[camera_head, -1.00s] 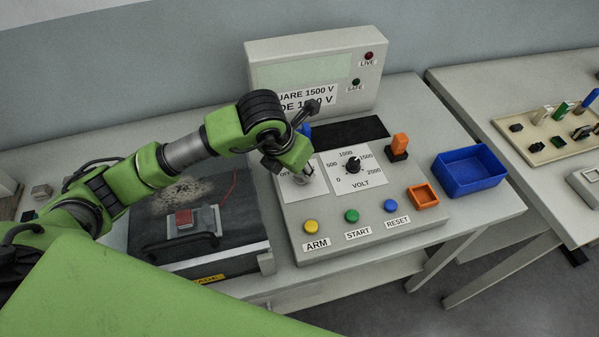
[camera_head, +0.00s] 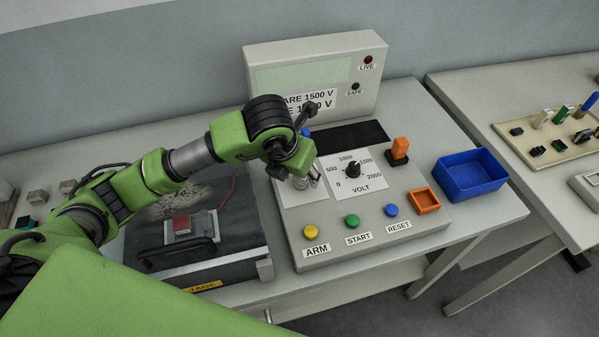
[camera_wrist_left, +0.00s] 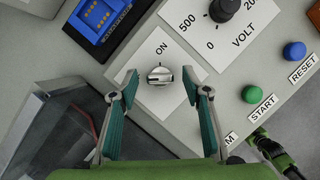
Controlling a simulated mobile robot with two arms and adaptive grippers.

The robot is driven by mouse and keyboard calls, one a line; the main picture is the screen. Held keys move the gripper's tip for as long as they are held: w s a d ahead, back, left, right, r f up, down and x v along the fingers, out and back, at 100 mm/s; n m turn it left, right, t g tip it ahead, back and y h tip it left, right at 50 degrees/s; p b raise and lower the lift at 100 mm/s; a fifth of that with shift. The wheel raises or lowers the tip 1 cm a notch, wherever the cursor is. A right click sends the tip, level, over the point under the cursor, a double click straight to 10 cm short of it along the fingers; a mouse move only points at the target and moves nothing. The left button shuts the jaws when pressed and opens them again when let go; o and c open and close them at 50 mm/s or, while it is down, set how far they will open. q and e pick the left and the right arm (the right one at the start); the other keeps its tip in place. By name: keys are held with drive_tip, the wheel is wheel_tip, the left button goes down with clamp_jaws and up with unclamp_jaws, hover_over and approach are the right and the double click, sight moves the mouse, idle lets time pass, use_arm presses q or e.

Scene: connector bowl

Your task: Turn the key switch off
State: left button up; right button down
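The key switch (camera_wrist_left: 160,75) is a small silver knob on a white plate (camera_wrist_left: 181,100). The word ON is printed beside the knob in the left wrist view; which way its key points is hard to tell. My left gripper (camera_wrist_left: 160,85) is open. One finger stands on each side of the knob, apart from it. A green and black part of mine, perhaps the right gripper (camera_wrist_left: 268,146), shows at lower right in the left wrist view.
A blue bin (camera_head: 469,172) stands right. A dark case (camera_head: 195,240) lies left.

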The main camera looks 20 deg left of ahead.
use_arm(q)
drive_tip(key=v, duration=1.2)
drive_tip(key=shift+w, duration=0.1)
idle(0.4)
